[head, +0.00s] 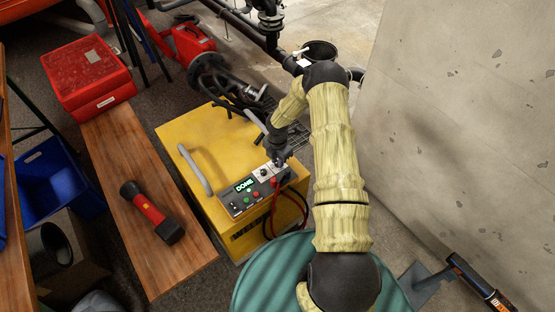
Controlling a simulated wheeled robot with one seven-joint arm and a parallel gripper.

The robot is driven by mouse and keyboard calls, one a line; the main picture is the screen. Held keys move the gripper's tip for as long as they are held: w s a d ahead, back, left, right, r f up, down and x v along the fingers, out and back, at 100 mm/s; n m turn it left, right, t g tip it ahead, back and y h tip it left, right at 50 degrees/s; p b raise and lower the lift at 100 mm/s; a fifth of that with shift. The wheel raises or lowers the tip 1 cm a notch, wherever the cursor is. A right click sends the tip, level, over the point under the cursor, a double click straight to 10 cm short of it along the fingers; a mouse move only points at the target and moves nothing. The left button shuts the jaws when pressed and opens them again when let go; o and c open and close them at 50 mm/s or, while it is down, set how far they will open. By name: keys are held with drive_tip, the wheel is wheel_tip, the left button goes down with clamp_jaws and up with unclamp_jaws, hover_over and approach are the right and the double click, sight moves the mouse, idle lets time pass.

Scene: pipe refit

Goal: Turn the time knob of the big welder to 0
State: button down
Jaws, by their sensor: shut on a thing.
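The big welder (205,138) is a yellow box with a grey handle on top, left of my arm. Its sloped control panel (240,203) faces me and has a lit green display (244,185) that reads "DONE", with red and green buttons below it. My gripper (277,160) points down at the right end of the panel, by a pale plate (265,171) with dark knobs. It is shut on a knob there. The gripper hides most of that knob, so its setting and label cannot be read.
Red and black cables (289,204) hang from the panel's right side. A green ribbed drum (275,275) stands in front. A wooden bench (150,205) with a red flashlight (150,212) is left. A concrete wall (455,130) is right.

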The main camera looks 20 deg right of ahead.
sight(277, 162)
drive_tip(key=shift+n, duration=0.4)
drive_tip(key=c, duration=1.2)
unclamp_jaws()
drive_tip(key=shift+c, duration=0.2)
wheel_tip(277, 162, up, 17)
drive_tip(key=p, duration=0.1)
drive_tip(key=shift+r, duration=0.2)
